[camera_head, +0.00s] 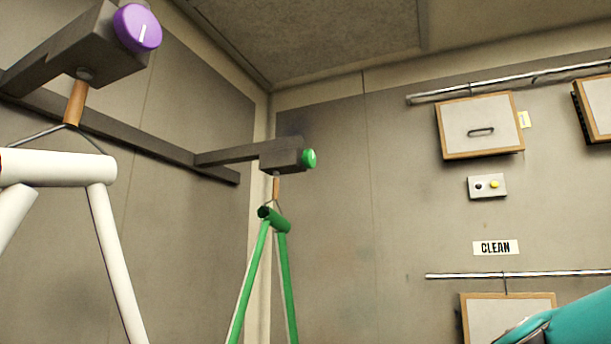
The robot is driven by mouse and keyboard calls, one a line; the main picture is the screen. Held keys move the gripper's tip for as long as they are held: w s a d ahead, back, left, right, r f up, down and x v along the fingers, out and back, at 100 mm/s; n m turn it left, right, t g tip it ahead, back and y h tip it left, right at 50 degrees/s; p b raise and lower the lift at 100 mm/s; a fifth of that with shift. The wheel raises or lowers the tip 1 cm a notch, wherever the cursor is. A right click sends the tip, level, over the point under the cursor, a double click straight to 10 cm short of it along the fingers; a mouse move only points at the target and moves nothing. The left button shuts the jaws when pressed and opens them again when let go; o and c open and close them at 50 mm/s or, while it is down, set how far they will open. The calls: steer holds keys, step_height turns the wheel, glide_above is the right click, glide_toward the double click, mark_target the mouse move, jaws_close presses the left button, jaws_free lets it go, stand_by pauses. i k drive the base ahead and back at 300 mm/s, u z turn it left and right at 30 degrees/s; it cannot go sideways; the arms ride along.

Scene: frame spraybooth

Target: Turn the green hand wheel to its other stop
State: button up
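The green hand wheel (309,158) is a small round green knob with a faint light mark. It sits on the right end of a dark block (283,161) on an arm from the left wall, near the room's corner. It is seen nearly edge-on, so I cannot tell how far it is turned. A green tube frame (284,270) hangs below the block from a wooden-coloured rod (276,188). A teal part of my arm shows at the lower right, well apart from the wheel. My gripper is not in view.
A purple hand wheel (137,27) with a white mark is on a nearer block at upper left, above a hanging white tube frame (60,169). Wood-edged panels (481,125) hang from rails on the right wall. A button box (487,186) and CLEAN sign (496,247) are there too.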

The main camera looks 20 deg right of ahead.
mark_target(308, 158)
steer(key=u, duration=0.25)
steer(key=k, duration=0.4)
steer(key=z, duration=1.6)
steer(key=i, duration=1.2)
steer(key=u, duration=0.25)
